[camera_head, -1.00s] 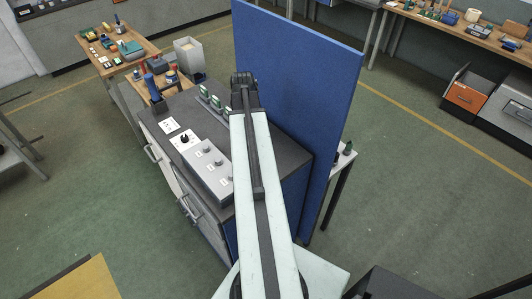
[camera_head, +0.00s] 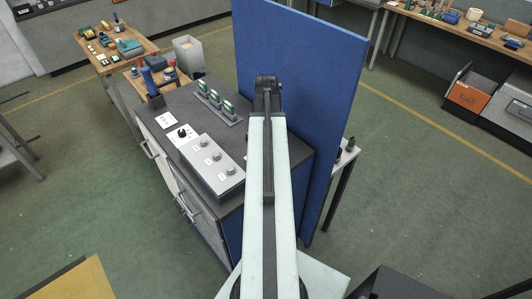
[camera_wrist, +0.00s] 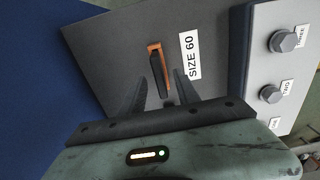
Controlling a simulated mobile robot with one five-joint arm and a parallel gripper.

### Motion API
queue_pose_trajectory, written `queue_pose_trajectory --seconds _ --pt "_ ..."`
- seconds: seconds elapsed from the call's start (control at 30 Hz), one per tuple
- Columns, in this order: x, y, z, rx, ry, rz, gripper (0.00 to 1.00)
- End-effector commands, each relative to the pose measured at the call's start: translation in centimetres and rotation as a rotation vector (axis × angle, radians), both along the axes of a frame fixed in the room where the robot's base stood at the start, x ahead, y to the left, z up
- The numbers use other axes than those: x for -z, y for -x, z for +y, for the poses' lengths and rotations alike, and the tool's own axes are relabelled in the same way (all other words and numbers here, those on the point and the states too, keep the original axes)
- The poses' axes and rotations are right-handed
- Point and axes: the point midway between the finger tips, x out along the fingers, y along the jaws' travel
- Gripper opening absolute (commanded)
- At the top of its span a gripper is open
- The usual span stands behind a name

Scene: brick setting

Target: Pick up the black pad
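In the wrist view, a narrow black pad (camera_wrist: 156,70) with an orange edge along its top and right side lies on the dark cabinet top, left of a white "SIZE 60" label (camera_wrist: 190,55). My gripper (camera_wrist: 159,76) is open. Its two dark fingers stand apart, one on each side of the pad's near end, with visible gaps. I cannot tell the height of the fingertips above the surface. In the head view, my gripper (camera_head: 267,84) is over the cabinet top beside the blue panel, and my arm hides the pad.
A tall blue panel (camera_head: 300,75) stands along the right side of the cabinet top (camera_head: 190,100). A grey box with several knobs (camera_head: 212,165) and a rack of green-and-white pieces (camera_head: 215,103) stand left of my arm. A blue-handled tool (camera_head: 149,80) is at the back left.

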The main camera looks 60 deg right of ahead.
Motion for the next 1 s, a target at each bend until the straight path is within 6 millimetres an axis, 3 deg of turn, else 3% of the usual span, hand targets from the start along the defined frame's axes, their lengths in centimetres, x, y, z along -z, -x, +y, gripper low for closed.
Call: queue_pose_trajectory --seconds 0.03,0.1,0.33,0.47,0.5,1.0 --pt "1.82 -0.01 -0.01 0.0 0.0 0.0 0.38" --pt "2.35 -0.02 -0.02 0.0 0.0 0.0 0.38" --pt "1.97 -0.01 -0.02 0.0 0.0 0.0 0.38" --pt "1.96 -0.01 -0.02 0.0 0.0 0.0 0.02" --pt "1.96 -0.01 -0.02 0.0 0.0 0.0 0.0" --pt "1.97 0.0 -0.04 0.001 0.0 0.0 0.0"
